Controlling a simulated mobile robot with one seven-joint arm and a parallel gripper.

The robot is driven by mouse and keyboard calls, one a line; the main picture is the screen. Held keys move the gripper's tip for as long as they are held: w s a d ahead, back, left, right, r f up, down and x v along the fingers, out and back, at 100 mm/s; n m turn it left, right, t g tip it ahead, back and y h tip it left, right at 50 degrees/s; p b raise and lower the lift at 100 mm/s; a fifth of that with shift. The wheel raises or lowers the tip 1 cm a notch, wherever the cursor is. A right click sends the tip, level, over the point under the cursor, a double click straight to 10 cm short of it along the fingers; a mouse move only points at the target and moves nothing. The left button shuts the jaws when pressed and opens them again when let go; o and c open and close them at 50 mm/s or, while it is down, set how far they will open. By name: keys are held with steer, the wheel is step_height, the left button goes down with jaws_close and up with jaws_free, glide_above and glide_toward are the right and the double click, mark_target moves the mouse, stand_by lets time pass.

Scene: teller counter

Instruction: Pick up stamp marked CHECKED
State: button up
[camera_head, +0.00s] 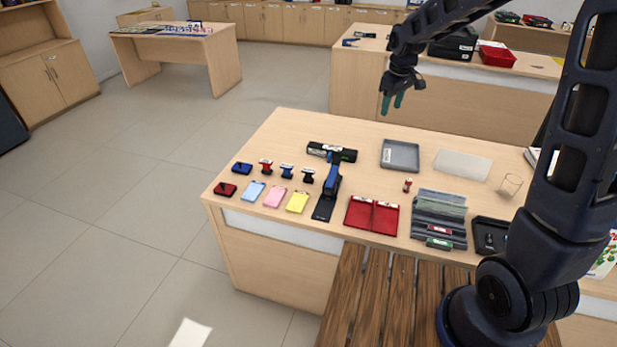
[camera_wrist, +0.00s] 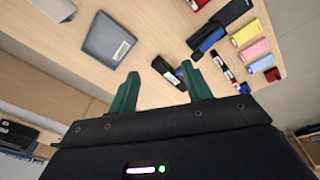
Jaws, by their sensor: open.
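Three small handled stamps stand in a row on the counter (camera_head: 335,125) in the head view: a red stamp (camera_head: 266,166), a blue stamp (camera_head: 287,171) and a black stamp (camera_head: 308,175). Their labels are too small to read, so I cannot tell which is marked CHECKED. In the wrist view the stamps are small, right of the fingers. My gripper (camera_head: 392,103) is open and empty, with green fingers, raised behind the counter's back edge and well apart from the stamps. Its fingers also show in the wrist view (camera_wrist: 158,72).
Left of the stamps are a blue ink pad (camera_head: 242,169) and a red ink pad (camera_head: 225,189). Blue, pink and yellow pads (camera_head: 297,202) lie in front.

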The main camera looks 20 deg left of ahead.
steer(key=w+a+f+n, duration=0.1)
steer(key=a+f+n, duration=0.2)
steer(key=a+f, duration=0.95)
steer(key=n+g, duration=0.2)
steer(key=n, duration=0.2)
glide_above(308, 170)
steer(key=d, duration=0.1)
steer(key=shift+h, duration=0.3)
steer(key=f, duration=1)
steer(key=shift+w+f, duration=0.15)
steer(key=shift+w, duration=0.1)
step_height(308, 170, down, 5)
steer(key=shift+f, duration=0.2)
steer(key=shift+s+a+f, duration=0.1)
steer(key=shift+a+f, duration=0.1)
steer(key=shift+f, duration=1.15)
steer(key=shift+s+a+f, duration=0.1)
steer(key=shift+a+f, duration=0.1)
steer(key=shift+f, duration=1.1)
jaws_close()
steer(key=shift+r, duration=0.1)
